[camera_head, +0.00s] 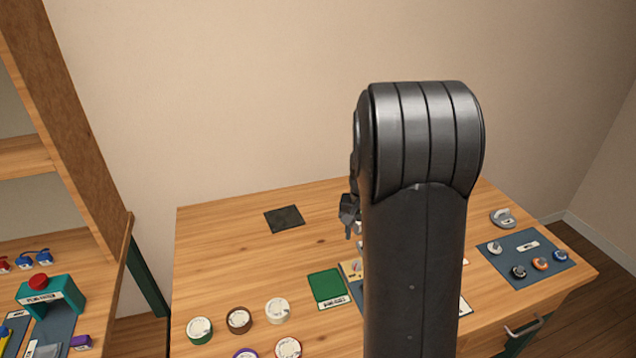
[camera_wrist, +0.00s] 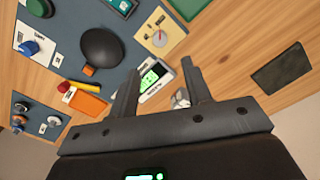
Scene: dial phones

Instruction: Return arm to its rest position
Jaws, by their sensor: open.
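My arm rises through the middle of the head view and hides part of the wooden table (camera_head: 215,260). My gripper (camera_head: 348,228) shows only in part there, at the left edge of the arm, above the table. In the wrist view my gripper (camera_wrist: 164,78) has its two fingers apart. No object is seen held. Beyond and between the fingers are a small device with a lit green screen (camera_wrist: 153,77) and a small silvery knob (camera_wrist: 180,98), whose distance from the fingers I cannot tell.
A black square (camera_head: 284,219) and a green pad (camera_head: 327,288) lie on the table. Several round dials, including a green-rimmed one (camera_head: 200,330), stand at front left. A blue-grey mat (camera_head: 525,254) with knobs is at right. A shelf (camera_head: 90,240) stands left.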

